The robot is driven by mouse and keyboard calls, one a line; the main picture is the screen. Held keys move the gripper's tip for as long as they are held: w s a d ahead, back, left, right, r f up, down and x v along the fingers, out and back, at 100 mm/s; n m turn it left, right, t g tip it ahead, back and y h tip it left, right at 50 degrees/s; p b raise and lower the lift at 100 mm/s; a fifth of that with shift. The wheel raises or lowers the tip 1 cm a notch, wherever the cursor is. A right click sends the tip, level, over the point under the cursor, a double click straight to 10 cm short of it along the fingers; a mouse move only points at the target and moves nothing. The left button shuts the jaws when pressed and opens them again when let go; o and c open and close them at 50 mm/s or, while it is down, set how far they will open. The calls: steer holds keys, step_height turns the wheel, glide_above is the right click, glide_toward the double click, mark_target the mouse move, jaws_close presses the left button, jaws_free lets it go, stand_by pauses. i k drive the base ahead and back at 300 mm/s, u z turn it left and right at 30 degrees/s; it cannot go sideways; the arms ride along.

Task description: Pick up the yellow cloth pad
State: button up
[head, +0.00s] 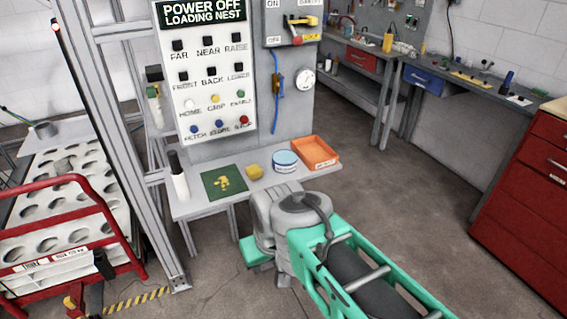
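A small yellow pad (255,172), which looks like the cloth pad, lies on the grey shelf (205,207) below the control panel. It sits between a green mat and a round blue-and-white tin. It is too small to make out its weave. My grey and teal arm rises in front of the shelf, just right of and nearer than the pad. My gripper cannot be made out; the arm's end is hidden or out of sight.
The green mat (211,192) holds small yellow pieces. The tin (285,162) and an orange tray (315,153) stand right of the pad. A white bottle (179,178) stands at left, near the grey frame post (115,130). A red cart (62,240) is at far left. Open floor lies to the right.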

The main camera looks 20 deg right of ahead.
mark_target(254, 171)
steer(key=z, duration=0.6)
steer(key=i, duration=1.35)
steer(key=u, duration=2.7)
